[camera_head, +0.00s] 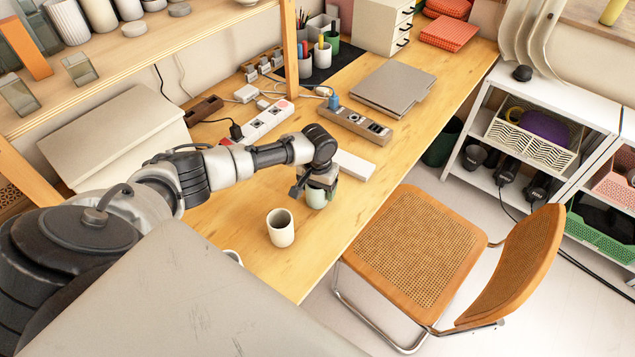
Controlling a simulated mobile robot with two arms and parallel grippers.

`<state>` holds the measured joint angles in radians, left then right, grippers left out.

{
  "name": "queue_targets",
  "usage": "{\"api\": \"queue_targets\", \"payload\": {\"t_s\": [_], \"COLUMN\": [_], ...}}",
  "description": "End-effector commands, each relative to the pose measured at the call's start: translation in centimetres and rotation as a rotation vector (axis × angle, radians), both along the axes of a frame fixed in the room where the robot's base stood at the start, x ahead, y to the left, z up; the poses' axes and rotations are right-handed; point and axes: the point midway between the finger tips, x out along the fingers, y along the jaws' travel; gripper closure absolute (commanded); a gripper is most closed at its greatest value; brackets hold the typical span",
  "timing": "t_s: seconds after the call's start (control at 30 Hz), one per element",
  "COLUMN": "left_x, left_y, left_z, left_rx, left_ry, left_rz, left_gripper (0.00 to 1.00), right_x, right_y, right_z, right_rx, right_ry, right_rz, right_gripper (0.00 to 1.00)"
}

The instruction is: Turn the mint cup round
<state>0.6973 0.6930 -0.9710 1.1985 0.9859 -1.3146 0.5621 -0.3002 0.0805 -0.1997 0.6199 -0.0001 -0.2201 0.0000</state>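The mint cup (316,199) stands near the front edge of the wooden desk. My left gripper (318,182) is right above it, pointing down, and hides the cup's rim and upper part. The fingers are too small and covered to tell whether they are closed on the cup. The cup's handle does not show. My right gripper is not in view.
A cream cup (280,232) stands close left of the mint cup, and another cup (233,256) is half hidden by my body. A white block (353,166) and power strips (357,125) lie behind. A cane chair (420,242) stands at the desk front.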

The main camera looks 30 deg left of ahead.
Motion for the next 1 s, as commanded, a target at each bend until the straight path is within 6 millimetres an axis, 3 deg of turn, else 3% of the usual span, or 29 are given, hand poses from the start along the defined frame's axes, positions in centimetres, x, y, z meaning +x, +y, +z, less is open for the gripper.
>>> {"api": "queue_targets", "payload": {"t_s": [0.03,0.13,0.47,1.0], "left_x": [0.0,0.0,0.0,0.1], "left_y": [0.0,0.0,0.0,0.0], "left_z": [0.0,0.0,0.4,9.5], "left_rx": [0.000,0.000,0.000,-0.001], "left_ry": [0.000,0.000,0.000,-0.002], "left_rz": [0.000,0.000,0.000,0.000], "left_gripper": [0.19,0.05,0.05,0.05], "right_x": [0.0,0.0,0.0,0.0], "right_y": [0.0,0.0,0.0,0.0], "right_z": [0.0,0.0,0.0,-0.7], "right_rx": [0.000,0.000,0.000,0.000], "right_ry": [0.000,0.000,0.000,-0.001], "right_rz": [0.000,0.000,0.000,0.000], "right_gripper": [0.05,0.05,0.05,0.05]}}
